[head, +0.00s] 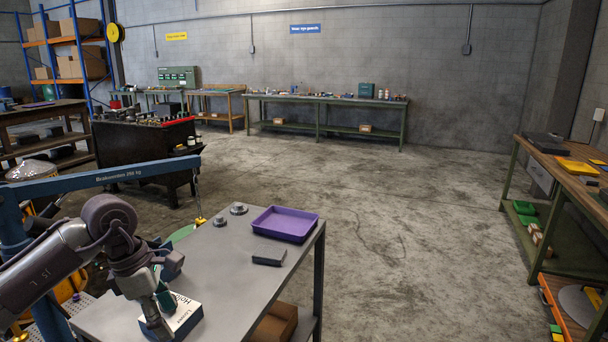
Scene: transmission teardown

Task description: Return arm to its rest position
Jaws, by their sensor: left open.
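My left arm comes in from the left, bent over the near left part of the grey metal table (225,270). My left gripper (163,312) points down and is open. It is over or beside a white box (186,313) with dark lettering on top. The gripper hides part of this box, and I cannot tell whether they touch. My right arm and right gripper are out of view.
A purple tray (284,235), a dark block (269,257) and two small metal parts (220,221) (239,209) rest on the table. A blue crane beam (120,175) crosses behind my arm, its hook hanging near the table. Open floor lies right; a wooden workbench (565,175) stands beyond.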

